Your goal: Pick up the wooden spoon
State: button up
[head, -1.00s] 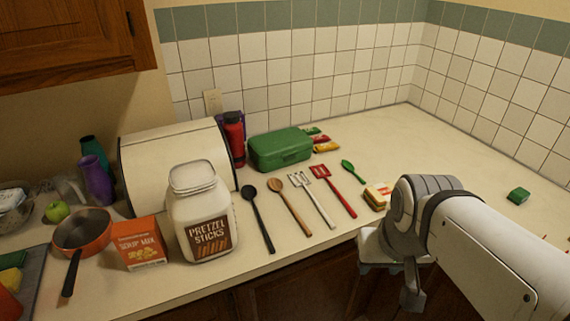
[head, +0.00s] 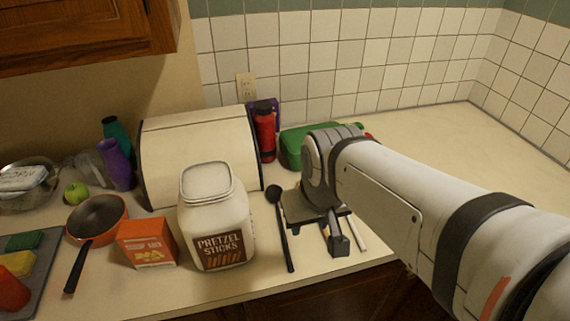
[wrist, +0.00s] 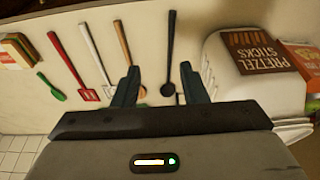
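The wooden spoon lies on the counter among a row of utensils. In the wrist view its handle (wrist: 122,42) runs up and its bowl is partly hidden by the left finger. In the head view my gripper covers most of it, leaving a sliver of handle (head: 325,233). My gripper (wrist: 159,84) is open and empty above the utensils; it also shows in the head view (head: 315,212). In the wrist view, the black ladle's head lies between the fingertips, with the spoon toward the left finger.
The black ladle (head: 282,228) lies left of the spoon, and a white slotted turner (wrist: 96,48) lies on its other side with a red turner (wrist: 70,62). The pretzel jar (head: 215,225) stands left of the ladle. The counter at right is clear.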

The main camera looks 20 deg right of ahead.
jog(key=shift+t, duration=0.6)
jog(key=w+d+f+b, duration=0.3)
jog(key=w, duration=0.3)
jog(key=w+d+f+b, duration=0.3)
jog(key=w+f+b, duration=0.1)
jog(key=w, duration=0.2)
jog(key=w+d+f+b, duration=0.3)
jog(key=w, duration=0.4)
jog(key=shift+f, duration=0.35)
jog(key=shift+s+x, duration=0.15)
jog(key=shift+x, duration=1.6)
jog(key=shift+s+x, duration=0.15)
jog(key=shift+x, duration=1.6)
jog(key=shift+a+f+b, duration=0.1)
jog(key=shift+f+b, duration=0.15)
jog(key=shift+b, duration=0.05)
grip_shut()
